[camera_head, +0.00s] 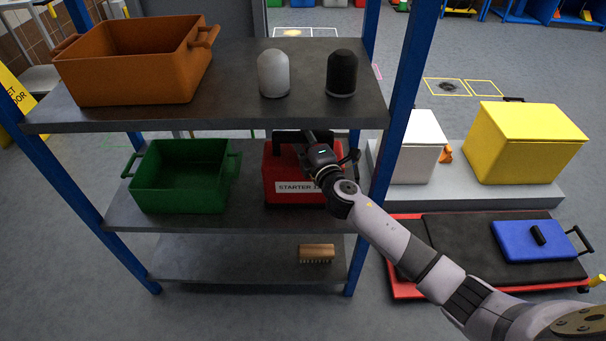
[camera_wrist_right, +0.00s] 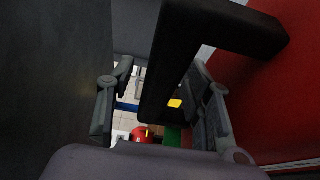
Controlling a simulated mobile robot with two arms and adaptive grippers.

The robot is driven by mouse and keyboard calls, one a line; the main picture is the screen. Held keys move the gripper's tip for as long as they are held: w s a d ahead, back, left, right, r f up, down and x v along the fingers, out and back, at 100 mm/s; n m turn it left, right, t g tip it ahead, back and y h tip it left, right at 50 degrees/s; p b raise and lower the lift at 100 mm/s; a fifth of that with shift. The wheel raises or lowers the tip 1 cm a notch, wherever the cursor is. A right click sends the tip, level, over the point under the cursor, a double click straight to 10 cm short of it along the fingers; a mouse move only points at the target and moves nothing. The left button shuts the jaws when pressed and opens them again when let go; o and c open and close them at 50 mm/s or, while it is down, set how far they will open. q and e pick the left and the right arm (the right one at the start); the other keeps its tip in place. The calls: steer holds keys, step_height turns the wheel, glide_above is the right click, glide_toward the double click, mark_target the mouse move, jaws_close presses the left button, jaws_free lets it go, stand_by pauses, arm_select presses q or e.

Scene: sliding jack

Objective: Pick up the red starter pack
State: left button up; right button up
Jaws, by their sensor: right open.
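The red starter pack (camera_head: 273,168) sits on the middle shelf at the right, with a white "STARTER" label on its front and a black handle (camera_head: 288,137) on top. My right gripper (camera_head: 311,142) is at the handle, and my wrist hides part of the pack's right side. In the right wrist view, my open fingers (camera_wrist_right: 160,107) stand on either side of the black handle, with the pack's red side (camera_wrist_right: 275,105) at the right. I cannot tell whether a finger touches the handle. My left gripper is not in view.
The top shelf (camera_head: 225,88) lies close above the pack and gripper. A green crate (camera_head: 185,203) stands left of the pack. A brush (camera_head: 316,252) lies on the shelf below. A blue rack post (camera_head: 405,95) stands at the right, close to my arm.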

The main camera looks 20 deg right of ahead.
steer(key=shift+c, duration=0.4)
jaws_close()
stand_by(0.5)
steer(key=shift+r, duration=0.25)
